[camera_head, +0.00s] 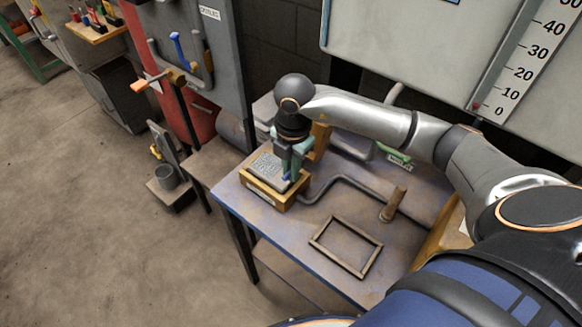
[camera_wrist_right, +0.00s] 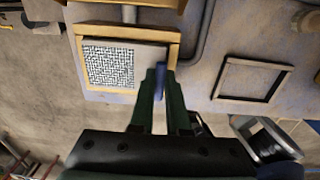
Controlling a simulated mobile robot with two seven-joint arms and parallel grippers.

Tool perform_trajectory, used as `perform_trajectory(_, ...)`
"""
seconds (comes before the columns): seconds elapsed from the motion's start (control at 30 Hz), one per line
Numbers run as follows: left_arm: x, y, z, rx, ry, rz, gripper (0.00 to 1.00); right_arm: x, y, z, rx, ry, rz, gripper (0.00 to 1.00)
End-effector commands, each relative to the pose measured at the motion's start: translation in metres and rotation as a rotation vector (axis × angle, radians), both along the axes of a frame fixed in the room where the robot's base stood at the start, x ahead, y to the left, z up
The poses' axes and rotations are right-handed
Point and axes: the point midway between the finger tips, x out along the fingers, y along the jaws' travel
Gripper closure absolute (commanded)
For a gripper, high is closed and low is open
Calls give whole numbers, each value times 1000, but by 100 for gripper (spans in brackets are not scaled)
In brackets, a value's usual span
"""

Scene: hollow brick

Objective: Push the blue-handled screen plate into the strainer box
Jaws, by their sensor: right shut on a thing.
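The strainer box (camera_head: 262,192) is a yellow-brown wooden box near the left edge of the workbench. The screen plate (camera_head: 267,168), grey with a mesh pattern, lies at its top. In the right wrist view, the plate (camera_wrist_right: 108,66) shows inside the box's yellow rim (camera_wrist_right: 175,50), with a plain grey area right of the mesh. How deep it sits I cannot tell. My right gripper (camera_head: 289,172), with green fingers, points down at the box's right side. It is shut on the blue handle (camera_wrist_right: 161,78), which stands between the fingertips. My left gripper is not in view.
An empty wooden frame (camera_head: 345,246) lies on the workbench (camera_head: 295,235), right of the box. A bent grey pipe (camera_head: 345,181) and a short brown upright cylinder (camera_head: 393,204) are behind it. A red-and-grey panel with tools (camera_head: 185,60) stands to the left.

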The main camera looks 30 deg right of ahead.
Motion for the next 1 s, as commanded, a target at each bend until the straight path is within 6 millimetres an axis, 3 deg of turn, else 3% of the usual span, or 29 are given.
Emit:
perform_trajectory(0.93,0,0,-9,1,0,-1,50,0,0,-12,0,-1,0,100)
perform_trajectory(0.97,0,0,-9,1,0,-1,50,0,0,-12,0,-1,0,84)
perform_trajectory(1.0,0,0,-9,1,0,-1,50,0,0,-12,0,-1,0,79)
